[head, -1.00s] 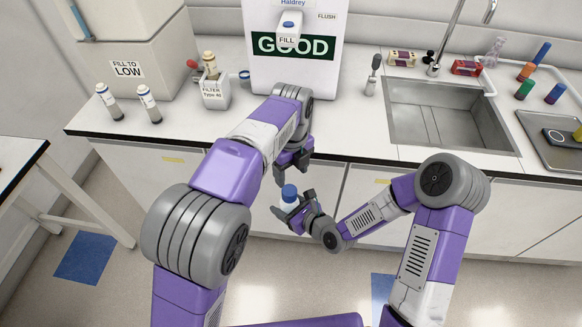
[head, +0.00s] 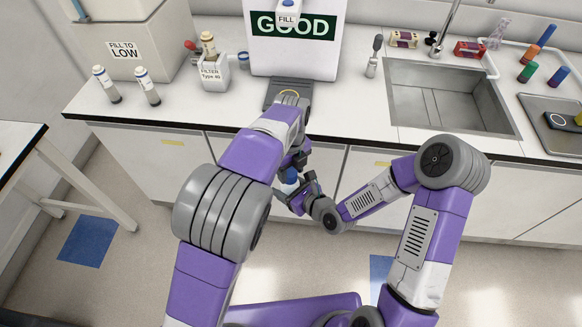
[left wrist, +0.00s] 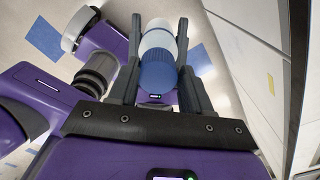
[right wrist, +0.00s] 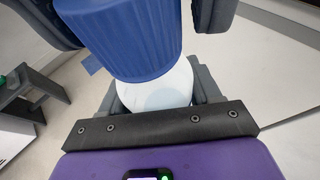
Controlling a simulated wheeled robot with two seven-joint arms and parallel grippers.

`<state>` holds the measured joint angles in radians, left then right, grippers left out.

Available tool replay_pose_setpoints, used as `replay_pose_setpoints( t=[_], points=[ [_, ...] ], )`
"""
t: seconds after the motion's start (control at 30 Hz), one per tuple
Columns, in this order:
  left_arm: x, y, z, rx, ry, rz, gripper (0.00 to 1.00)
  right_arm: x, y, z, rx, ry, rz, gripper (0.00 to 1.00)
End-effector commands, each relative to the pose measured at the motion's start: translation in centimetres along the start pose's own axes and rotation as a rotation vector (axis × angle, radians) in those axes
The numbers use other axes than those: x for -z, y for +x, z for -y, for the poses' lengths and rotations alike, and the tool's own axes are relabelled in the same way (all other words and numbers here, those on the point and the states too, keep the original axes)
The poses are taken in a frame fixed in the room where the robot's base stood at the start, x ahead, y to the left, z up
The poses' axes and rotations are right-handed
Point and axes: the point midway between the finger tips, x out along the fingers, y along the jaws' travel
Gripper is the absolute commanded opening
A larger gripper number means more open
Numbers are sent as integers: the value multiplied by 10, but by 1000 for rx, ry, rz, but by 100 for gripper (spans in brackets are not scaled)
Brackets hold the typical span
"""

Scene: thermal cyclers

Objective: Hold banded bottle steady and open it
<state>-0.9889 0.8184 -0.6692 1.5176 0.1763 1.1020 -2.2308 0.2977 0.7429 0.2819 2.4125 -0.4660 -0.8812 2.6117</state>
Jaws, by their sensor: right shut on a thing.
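A white bottle (right wrist: 165,88) with a ribbed blue cap (right wrist: 125,35) is held upright in front of the counter; no band shows on its visible part. My right gripper (head: 302,190) is shut on the bottle's body, below the cap. My left gripper (head: 293,163) is above the bottle, pointing down. In the left wrist view its fingers stand open on both sides of the cap (left wrist: 158,76). In the right wrist view gaps show between the cap and those fingers. My left arm partly hides the bottle in the head view.
The counter edge (head: 350,145) and cabinet fronts lie just beyond the grippers. On the counter are two capped bottles with blue bands (head: 104,84) (head: 147,86), a filter holder (head: 214,73), a machine marked GOOD (head: 294,50) and a sink (head: 450,105). Floor space is free below.

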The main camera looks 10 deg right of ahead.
Motion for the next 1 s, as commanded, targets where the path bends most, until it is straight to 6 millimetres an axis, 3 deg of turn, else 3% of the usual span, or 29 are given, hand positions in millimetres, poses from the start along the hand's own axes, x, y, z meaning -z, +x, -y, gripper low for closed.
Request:
replay_pose_setpoints(
  t=[0.03, 0.23, 0.47, 1.0],
  points=[
    [0, -1, 2, 5, 1, 1, 36, -1, 0, -2, -6, -4, 1, 0],
    [1, -1, 3, 9, 2, 2, 5, -1, 0, -4, -11, -7, 2, 0],
    [0, -2, 4, 15, -114, 1, 5, -1, 0, -6, -17, -10, 2, 0],
    [-1, -4, 4, 18, -1064, -2, 5, -1, 0, -10, -25, -13, 1, 0]
  ],
)
